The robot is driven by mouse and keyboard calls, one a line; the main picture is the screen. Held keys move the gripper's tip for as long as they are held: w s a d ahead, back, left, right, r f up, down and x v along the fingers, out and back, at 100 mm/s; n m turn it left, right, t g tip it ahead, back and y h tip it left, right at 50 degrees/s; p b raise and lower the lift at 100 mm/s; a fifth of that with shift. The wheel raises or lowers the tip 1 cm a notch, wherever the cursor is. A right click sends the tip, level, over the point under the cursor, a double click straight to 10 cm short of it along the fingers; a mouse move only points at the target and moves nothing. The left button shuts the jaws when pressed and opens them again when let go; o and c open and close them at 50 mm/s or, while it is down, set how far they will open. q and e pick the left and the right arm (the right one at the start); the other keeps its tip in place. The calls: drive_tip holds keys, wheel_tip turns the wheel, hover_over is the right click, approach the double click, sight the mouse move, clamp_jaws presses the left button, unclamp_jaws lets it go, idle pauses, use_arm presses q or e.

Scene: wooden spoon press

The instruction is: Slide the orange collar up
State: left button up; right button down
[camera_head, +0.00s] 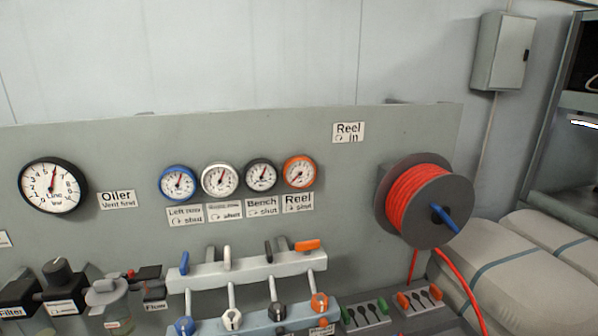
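An orange collar-like fitting (320,302) sits at the lower end of a light rod, at the right end of the lower blue manifold (262,325). Above it, an orange lever (307,245) lies about level on the grey upper bar (248,269), while the blue lever (184,263), white lever (227,257) and black lever (268,250) stand upright. Blue (185,326), white (232,319) and dark (277,311) fittings line up beside the orange one. Neither of my grippers is in view.
Several gauges hang above, including an orange-rimmed one (299,172) over a "Reel shut" label (298,202). A red hose reel (418,200) with a blue crank juts out at right, its hose hanging down. Filter units (58,285) stand at lower left.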

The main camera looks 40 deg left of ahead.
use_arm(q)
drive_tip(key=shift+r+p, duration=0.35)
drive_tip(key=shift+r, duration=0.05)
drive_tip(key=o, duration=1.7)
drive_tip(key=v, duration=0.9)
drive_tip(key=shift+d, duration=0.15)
